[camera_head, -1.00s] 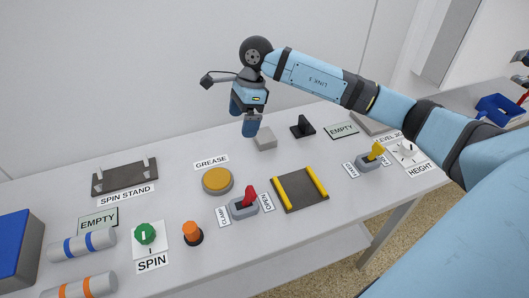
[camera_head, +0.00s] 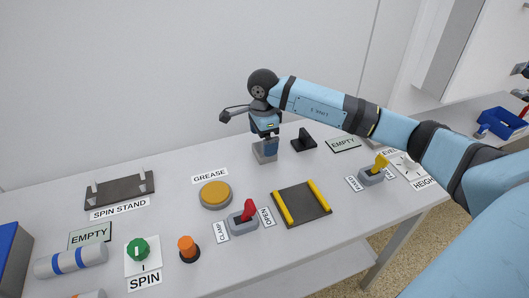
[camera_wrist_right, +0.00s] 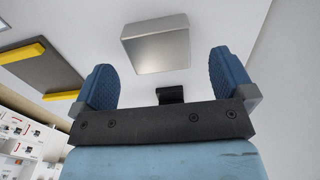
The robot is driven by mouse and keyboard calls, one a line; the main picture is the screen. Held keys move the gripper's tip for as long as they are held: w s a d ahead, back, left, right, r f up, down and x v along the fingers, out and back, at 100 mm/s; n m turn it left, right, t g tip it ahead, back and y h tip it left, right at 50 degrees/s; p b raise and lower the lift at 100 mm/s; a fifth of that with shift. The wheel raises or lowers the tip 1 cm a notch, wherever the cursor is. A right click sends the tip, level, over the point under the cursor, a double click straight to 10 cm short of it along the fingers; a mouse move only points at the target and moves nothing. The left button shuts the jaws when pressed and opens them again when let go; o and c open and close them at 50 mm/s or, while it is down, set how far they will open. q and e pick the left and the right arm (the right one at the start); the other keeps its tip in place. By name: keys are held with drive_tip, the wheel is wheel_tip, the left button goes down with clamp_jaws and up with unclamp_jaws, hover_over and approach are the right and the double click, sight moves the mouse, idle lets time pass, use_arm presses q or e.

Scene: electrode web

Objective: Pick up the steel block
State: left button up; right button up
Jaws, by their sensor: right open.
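The steel block (camera_head: 264,152) is a small grey block standing on the table towards the back. It also shows in the right wrist view (camera_wrist_right: 155,45), ahead of the fingertips and roughly between them. My right gripper (camera_head: 267,147) points down just over the block, and its fingers hide part of the block's top. In the right wrist view the two blue fingers (camera_wrist_right: 167,75) are wide apart with nothing between them. Whether a finger touches the block I cannot tell. My left gripper is not in view.
A black bracket (camera_head: 304,140) stands close right of the block. A dark plate with yellow rails (camera_head: 301,204), a yellow grease button (camera_head: 215,194) and a red-lever clamp switch (camera_head: 243,222) lie in front. The spin stand (camera_head: 119,190) is at left.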

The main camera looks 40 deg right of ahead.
sight(257, 147)
wheel_tip(257, 147, down, 4)
drive_tip(key=shift+s+d+f, duration=0.1)
drive_tip(key=shift+f, duration=0.1)
drive_tip(key=shift+r, duration=0.1)
drive_tip(key=c, duration=1.1)
